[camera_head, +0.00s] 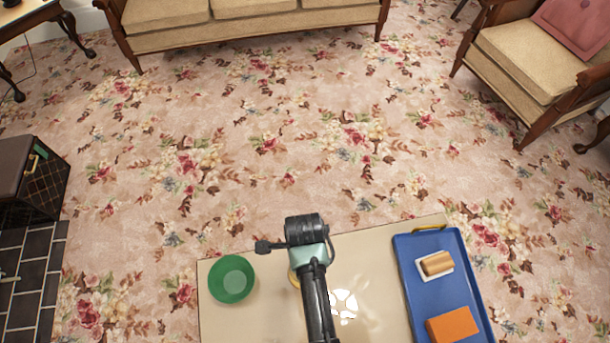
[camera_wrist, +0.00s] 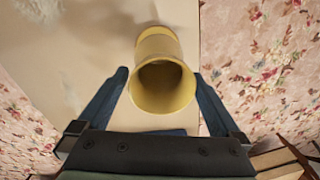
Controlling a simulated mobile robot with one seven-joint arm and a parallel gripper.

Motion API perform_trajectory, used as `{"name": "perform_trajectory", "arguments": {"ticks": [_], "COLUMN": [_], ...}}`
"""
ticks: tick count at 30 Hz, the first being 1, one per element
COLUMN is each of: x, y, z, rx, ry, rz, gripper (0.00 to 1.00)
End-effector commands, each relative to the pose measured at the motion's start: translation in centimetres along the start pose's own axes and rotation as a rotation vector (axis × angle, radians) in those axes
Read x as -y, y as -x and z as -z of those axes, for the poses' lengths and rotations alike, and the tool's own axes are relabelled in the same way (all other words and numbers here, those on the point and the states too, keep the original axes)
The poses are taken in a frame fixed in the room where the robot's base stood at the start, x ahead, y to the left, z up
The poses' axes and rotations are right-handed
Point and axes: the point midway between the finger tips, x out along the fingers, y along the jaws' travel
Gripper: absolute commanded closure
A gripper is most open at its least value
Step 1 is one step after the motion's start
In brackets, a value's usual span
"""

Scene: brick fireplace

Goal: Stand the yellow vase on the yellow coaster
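The yellow vase (camera_wrist: 163,78) is in the wrist view, its open mouth facing the camera. It lies between the two fingers of my gripper (camera_wrist: 161,76), which are spread with a narrow gap at each side. In the head view my gripper (camera_head: 306,232) is over the tan table, and its fingertips are hidden. A small yellow edge (camera_head: 293,278) shows just left of my arm; most of it is covered, and I cannot tell whether it is the vase or the coaster. I cannot clearly make out the yellow coaster in either view.
The table (camera_head: 240,322) holds a green bowl (camera_head: 232,279) at left and a blue tray (camera_head: 415,285) at right. In the tray are an orange block (camera_head: 453,324) and a tan roll on a white dish (camera_head: 436,265). A bright white patch (camera_head: 343,303) shows right of my arm.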

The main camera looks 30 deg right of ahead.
Motion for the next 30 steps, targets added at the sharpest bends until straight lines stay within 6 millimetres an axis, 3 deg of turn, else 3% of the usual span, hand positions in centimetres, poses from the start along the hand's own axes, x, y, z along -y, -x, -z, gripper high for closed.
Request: {"name": "perform_trajectory", "arguments": {"ticks": [8,21,30], "x": [0.1,0.1,0.1], "y": [0.9,9.7,12.3], "z": [0.0,0.0,0.0], "rx": [0.001,0.001,0.000], "ry": [0.000,0.000,0.000], "rz": [0.003,0.003,0.001], "gripper": [0.00,0.00,0.00]}}
